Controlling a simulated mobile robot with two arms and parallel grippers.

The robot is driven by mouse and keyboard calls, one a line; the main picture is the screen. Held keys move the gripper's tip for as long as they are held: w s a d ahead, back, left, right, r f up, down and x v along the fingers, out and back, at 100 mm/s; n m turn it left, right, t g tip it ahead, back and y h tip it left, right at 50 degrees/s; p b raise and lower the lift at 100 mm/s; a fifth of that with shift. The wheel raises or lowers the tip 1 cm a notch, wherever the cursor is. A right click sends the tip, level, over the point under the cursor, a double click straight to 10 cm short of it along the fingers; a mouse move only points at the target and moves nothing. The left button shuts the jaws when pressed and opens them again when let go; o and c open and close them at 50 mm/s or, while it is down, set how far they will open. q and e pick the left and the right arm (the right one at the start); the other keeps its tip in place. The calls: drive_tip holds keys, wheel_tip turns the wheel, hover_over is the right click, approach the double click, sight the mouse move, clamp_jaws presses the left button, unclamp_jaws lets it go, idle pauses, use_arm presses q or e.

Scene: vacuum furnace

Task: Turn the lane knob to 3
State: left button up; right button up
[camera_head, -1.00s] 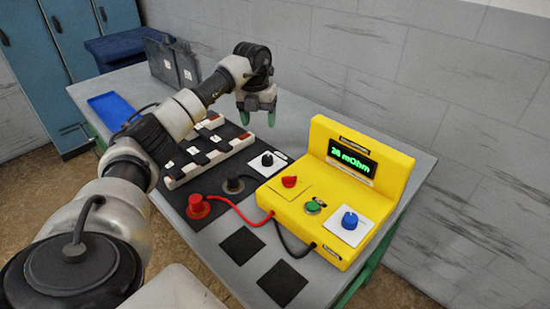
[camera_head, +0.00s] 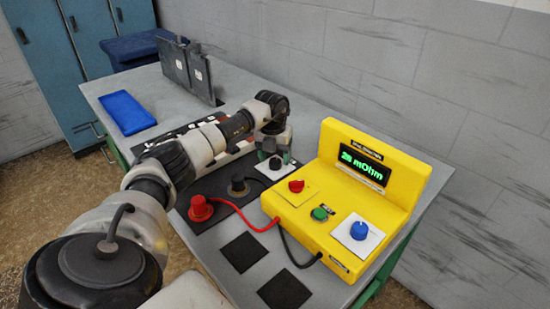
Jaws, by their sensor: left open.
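A black knob (camera_head: 275,163) stands on a small white plate (camera_head: 267,175) on the table, left of the yellow meter; it looks like the lane knob, but I cannot read its marks or setting. My left gripper (camera_head: 275,156) is open and points down over this knob, with green fingertips on either side of its top. I cannot tell whether they touch it. The gripper and forearm hide much of the lane board (camera_head: 215,155) behind. My right gripper is not in view.
Red (camera_head: 199,208) and black (camera_head: 238,186) plugs with cables stand close by. A blue tray (camera_head: 126,112) lies far left.

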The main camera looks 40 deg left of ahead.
use_arm(q)
drive_tip(key=shift+f, duration=0.6)
drive_tip(key=c, duration=0.9)
drive_tip(key=shift+m, duration=0.3)
drive_tip(key=m, duration=0.3)
drive_tip(key=shift+m+b, duration=0.45)
drive_tip(key=shift+m, duration=1.55)
drive_tip(key=shift+r, duration=0.1)
